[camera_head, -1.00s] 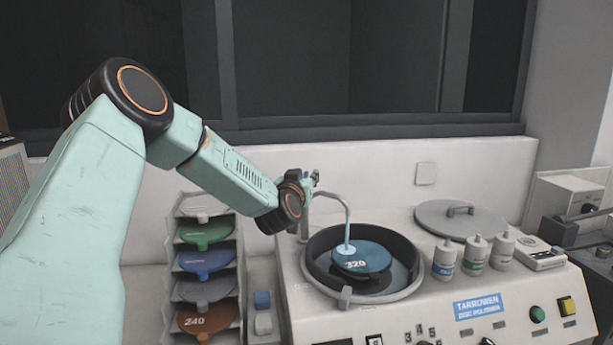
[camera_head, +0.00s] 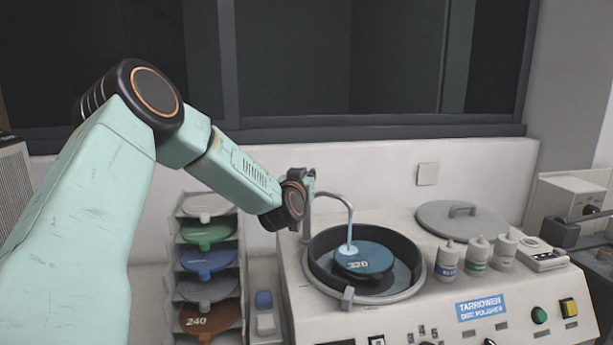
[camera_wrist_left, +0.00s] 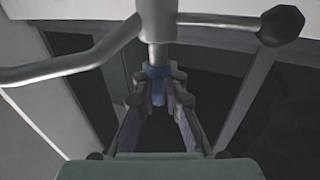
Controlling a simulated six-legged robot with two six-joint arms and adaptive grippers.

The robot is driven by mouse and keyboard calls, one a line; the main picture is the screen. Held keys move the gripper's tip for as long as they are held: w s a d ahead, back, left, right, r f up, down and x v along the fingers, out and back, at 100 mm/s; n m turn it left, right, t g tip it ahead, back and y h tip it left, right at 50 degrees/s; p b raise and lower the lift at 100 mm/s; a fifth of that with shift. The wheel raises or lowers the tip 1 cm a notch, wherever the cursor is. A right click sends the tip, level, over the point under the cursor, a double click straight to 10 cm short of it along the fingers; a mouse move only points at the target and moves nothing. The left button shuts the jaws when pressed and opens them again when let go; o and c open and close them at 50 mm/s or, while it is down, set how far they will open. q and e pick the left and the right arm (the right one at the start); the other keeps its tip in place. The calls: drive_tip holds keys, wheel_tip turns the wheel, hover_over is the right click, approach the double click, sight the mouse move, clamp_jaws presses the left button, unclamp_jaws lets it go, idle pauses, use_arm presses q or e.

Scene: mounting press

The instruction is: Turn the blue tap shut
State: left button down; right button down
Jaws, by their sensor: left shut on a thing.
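My left gripper (camera_head: 309,181) reaches the top of the tap behind the polisher's bowl, partly hidden by its own wrist. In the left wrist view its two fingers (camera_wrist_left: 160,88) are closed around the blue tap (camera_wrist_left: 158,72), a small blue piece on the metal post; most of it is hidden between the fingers. The curved metal spout (camera_head: 350,208) hangs over the bowl. A pale blue stream and splash (camera_head: 348,249) show at its end, above the blue 320 disc (camera_head: 365,260). My right gripper is out of view.
A lever with a dark ball (camera_wrist_left: 281,25) sticks out from the post close to the fingers. A rack of coloured discs (camera_head: 208,260) stands left of the polisher (camera_head: 480,330). Several bottles (camera_head: 476,252) and a grey lid (camera_head: 460,221) sit right of the bowl (camera_head: 318,290).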

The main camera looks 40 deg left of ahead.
use_arm(q)
drive_tip(key=shift+h, duration=0.3)
idle(0.4)
drive_tip(key=shift+m+t+h+b, duration=0.4)
drive_tip(key=shift+m+t+h, duration=0.15)
drive_tip(key=shift+m+h, duration=0.95)
drive_tip(key=shift+m+t+h+b, duration=0.5)
drive_tip(key=shift+m+h, duration=0.5)
drive_tip(key=shift+h, duration=0.9)
drive_tip(key=shift+r+m+h+p, duration=0.1)
drive_tip(key=shift+m+h+p, duration=0.2)
drive_tip(key=shift+m+h, duration=0.55)
drive_tip(key=shift+m+g+h+p, duration=0.25)
drive_tip(key=shift+m+h+p, duration=0.65)
drive_tip(key=shift+h, duration=1.05)
drive_tip(key=shift+m+g+h, duration=0.4)
drive_tip(key=shift+m+h, duration=0.35)
drive_tip(key=shift+h, duration=0.35)
drive_tip(key=shift+m+g+h+b, duration=0.7)
drive_tip(key=shift+m+h+b, duration=0.25)
drive_tip(key=shift+h, duration=0.45)
drive_tip(key=shift+m+g+h+b, duration=0.4)
drive_tip(key=shift+m+h+b, duration=0.25)
drive_tip(key=shift+b, duration=0.1)
drive_tip(key=shift+g+h, duration=0.3)
drive_tip(key=shift+h, duration=0.05)
